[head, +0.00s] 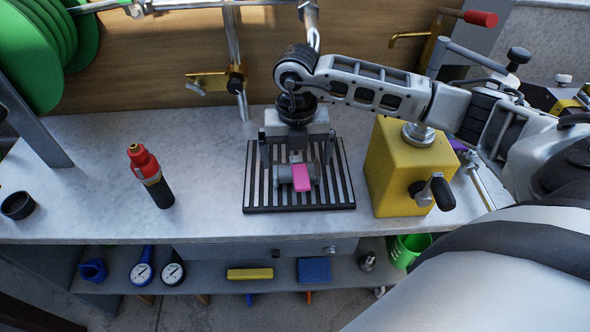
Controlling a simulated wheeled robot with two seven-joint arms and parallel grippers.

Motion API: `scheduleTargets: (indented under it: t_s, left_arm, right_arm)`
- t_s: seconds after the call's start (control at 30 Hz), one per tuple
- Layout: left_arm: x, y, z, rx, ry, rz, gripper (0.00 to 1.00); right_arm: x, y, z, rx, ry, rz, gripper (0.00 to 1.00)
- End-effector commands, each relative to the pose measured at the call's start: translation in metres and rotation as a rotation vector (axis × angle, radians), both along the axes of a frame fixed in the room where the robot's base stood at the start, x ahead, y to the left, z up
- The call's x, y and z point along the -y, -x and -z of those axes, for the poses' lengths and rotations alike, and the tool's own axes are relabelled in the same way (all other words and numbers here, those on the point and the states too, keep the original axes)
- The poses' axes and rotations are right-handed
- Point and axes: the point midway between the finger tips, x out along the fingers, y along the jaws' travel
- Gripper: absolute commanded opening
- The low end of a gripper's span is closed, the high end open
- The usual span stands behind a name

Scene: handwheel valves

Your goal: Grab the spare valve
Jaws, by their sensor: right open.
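The spare valve (285,183) looks like a small grey metal body with a pink lever handle. It lies on a black slatted rack (348,192) on the grey bench. My right gripper (297,158) is open and points down over the rack, just behind the valve in the picture. Its two fingers stand apart to the left and right of the valve's far end. I cannot tell whether they touch it. My left gripper is not in view.
A yellow box with a black handle (392,180) stands close to the rack's right. Pipes run along the back; a shelf below holds gauges (142,272).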

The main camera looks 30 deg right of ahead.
Motion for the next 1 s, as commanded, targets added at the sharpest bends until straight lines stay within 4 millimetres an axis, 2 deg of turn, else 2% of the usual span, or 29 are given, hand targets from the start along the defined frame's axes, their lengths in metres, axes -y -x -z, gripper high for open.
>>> scheduleTargets:
  t_s: [0.1, 0.2, 0.47, 0.63, 0.7, 1.0]
  left_arm:
    - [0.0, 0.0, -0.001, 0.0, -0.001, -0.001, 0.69]
    - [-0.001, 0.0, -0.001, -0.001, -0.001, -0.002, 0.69]
    - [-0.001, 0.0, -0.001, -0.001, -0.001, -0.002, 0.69]
    - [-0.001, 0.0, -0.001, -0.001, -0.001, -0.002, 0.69]
    - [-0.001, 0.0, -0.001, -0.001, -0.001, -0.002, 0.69]
    - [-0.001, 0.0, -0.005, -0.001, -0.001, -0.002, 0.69]
  right_arm:
    - [-0.001, 0.001, 0.019, -0.003, -0.001, -0.001, 1.0]
    - [-0.001, 0.001, 0.027, -0.001, -0.002, -0.002, 1.0]
    - [-0.001, 0.0, 0.03, 0.0, -0.002, -0.003, 1.0]
    - [-0.001, 0.0, 0.03, 0.0, -0.002, -0.003, 0.56]
    - [-0.001, 0.0, 0.029, 0.003, -0.003, -0.002, 0.48]
    - [-0.001, -0.001, 0.023, 0.003, -0.003, -0.002, 0.48]
